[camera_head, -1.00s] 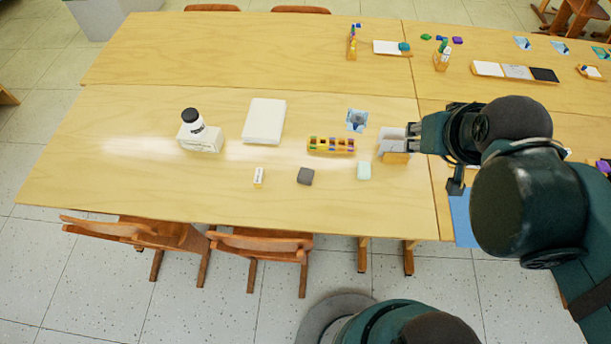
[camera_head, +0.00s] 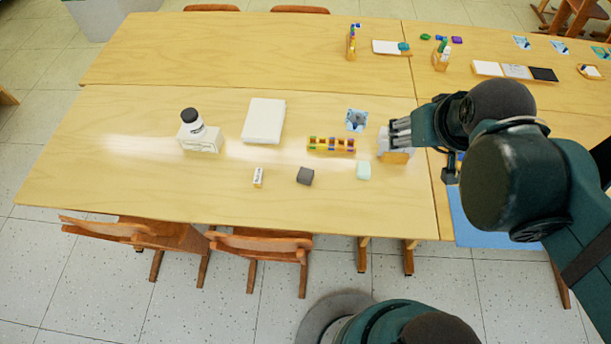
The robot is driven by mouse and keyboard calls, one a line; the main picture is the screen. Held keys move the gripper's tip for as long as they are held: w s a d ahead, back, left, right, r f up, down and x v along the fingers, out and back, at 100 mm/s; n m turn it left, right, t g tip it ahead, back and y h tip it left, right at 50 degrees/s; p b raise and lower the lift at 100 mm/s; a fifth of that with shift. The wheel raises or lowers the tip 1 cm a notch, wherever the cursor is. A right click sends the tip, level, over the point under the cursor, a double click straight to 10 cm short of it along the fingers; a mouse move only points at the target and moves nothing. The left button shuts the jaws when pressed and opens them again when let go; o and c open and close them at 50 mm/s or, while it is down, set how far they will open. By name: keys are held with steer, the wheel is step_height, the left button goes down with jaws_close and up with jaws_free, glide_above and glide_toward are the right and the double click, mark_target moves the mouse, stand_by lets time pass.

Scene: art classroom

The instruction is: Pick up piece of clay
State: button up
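Two small blocks lie near the front edge of the table: a dark grey block (camera_head: 305,176) and a pale green block (camera_head: 363,170). Either could be the piece of clay; I cannot tell which from this view. My gripper (camera_head: 397,132) is to the right of and beyond both blocks, raised above the table, with its fingers pointing left. The fingers look spread apart, with nothing visible between them. My gripper partly covers a wooden holder with grey-white contents (camera_head: 395,157). It touches neither block.
A white eraser-like piece (camera_head: 258,177) lies left of the grey block. Behind are a striped colourful rack (camera_head: 331,145), a picture card (camera_head: 356,119), a white pad (camera_head: 263,121) and a white package (camera_head: 201,141) with a bottle (camera_head: 192,121). The table's left end is clear.

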steer(key=w+a+f+n+g+b, duration=0.1)
steer(key=w+a+f+n+g, duration=0.1)
steer(key=w+a+f+n, duration=0.3)
steer(key=w+a+f+n+g, duration=0.1)
steer(key=w+a+f+n, duration=0.2)
steer(key=a, duration=0.4)
steer(key=n+g+b, duration=0.1)
steer(key=n+g, duration=0.2)
steer(key=n, duration=0.3)
glide_above(304, 173)
steer(key=d, duration=0.1)
step_height(304, 173, down, 16)
steer(key=shift+s+d+f, duration=0.1)
steer(key=shift+f, duration=0.1)
steer(key=shift+s+a+f+g, duration=0.1)
steer(key=shift+a+f+g, duration=0.3)
steer(key=shift+f, duration=0.3)
steer(key=shift+f, duration=0.1)
steer(key=shift+f+b, duration=0.3)
steer(key=shift+f, duration=0.85)
steer(key=shift+f, duration=0.1)
steer(key=shift+w+a+f+b, duration=0.1)
steer(key=shift+f+b, duration=0.3)
steer(key=shift+f, duration=0.9)
steer(key=shift+w+a+f+b, duration=0.1)
steer(key=shift+f+b, duration=0.3)
steer(key=shift+f, duration=0.85)
